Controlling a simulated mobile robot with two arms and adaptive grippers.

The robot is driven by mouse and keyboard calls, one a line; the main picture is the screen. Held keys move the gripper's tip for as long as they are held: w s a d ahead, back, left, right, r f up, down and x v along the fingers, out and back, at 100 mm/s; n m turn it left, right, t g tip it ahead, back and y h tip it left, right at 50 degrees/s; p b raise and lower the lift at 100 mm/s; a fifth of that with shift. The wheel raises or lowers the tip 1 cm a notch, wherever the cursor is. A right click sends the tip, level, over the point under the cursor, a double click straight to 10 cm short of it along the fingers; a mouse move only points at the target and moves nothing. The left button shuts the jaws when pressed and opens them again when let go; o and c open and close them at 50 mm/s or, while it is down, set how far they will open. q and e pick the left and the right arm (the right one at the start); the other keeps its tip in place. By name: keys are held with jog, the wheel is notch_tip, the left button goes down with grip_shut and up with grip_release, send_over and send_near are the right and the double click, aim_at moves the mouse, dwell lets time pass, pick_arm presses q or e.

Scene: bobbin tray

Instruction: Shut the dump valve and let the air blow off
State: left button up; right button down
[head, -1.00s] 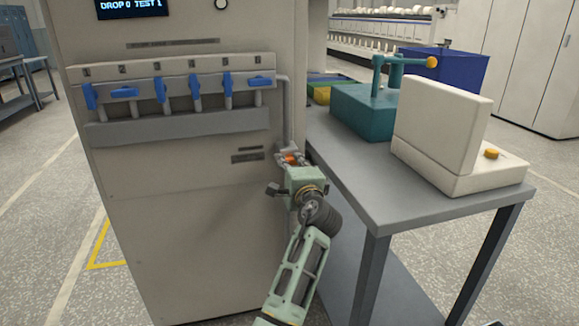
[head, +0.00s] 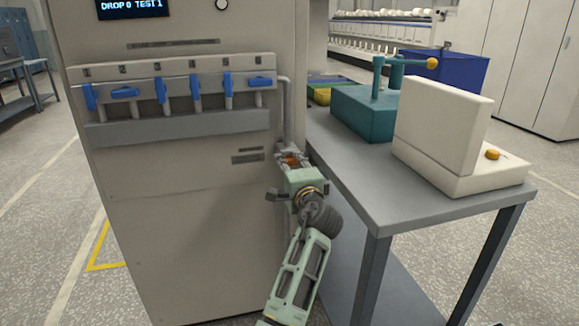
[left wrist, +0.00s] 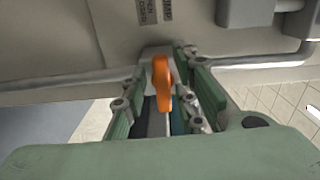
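The dump valve's orange handle (head: 291,160) is on the right edge of the machine cabinet, at the lower end of a grey pipe (head: 290,110). In the left wrist view the orange handle (left wrist: 163,85) points along the fingers, with the grey pipe running across behind it. My left gripper (head: 290,157) is at the handle, its fingers on either side. In the left wrist view my left gripper (left wrist: 163,80) is open around the handle, with gaps beside it. Part of the valve body is hidden by the fingers. My right gripper is not in view.
Several blue-handled valves (head: 161,90) line a manifold on the cabinet (head: 200,220). A display (head: 132,7) reads "DROP 0 TEST 1". To the right, a grey table (head: 400,195) carries a teal device (head: 360,112) and a cream device (head: 445,125), close to my left arm.

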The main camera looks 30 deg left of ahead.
pick_arm(q)
jog(key=shift+o, duration=0.2)
jog(key=v, duration=0.7)
jog(key=shift+s+d, duration=0.2)
dwell(0.3)
